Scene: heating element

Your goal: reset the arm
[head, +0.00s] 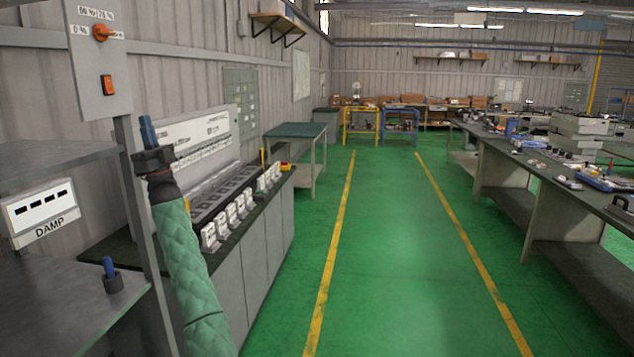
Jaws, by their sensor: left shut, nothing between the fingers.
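My left arm, in a quilted green sleeve, rises from the bottom left. Its dark left gripper (149,148) is shut and empty, in front of the grey post of the switch panel. A narrow blue piece stands up at its tip; I cannot tell whether it is part of the gripper. The switch panel (88,58) has an orange-red knob (101,33) and a red rocker switch (107,85), both above and left of the gripper. My right gripper is out of view.
A box marked DAMP (40,213) and a dark cup with a blue rod (111,282) are at left. A bench with white sockets (239,212) lies behind my arm. The green floor (400,270) between yellow lines is clear. Cluttered workbenches (560,200) stand right.

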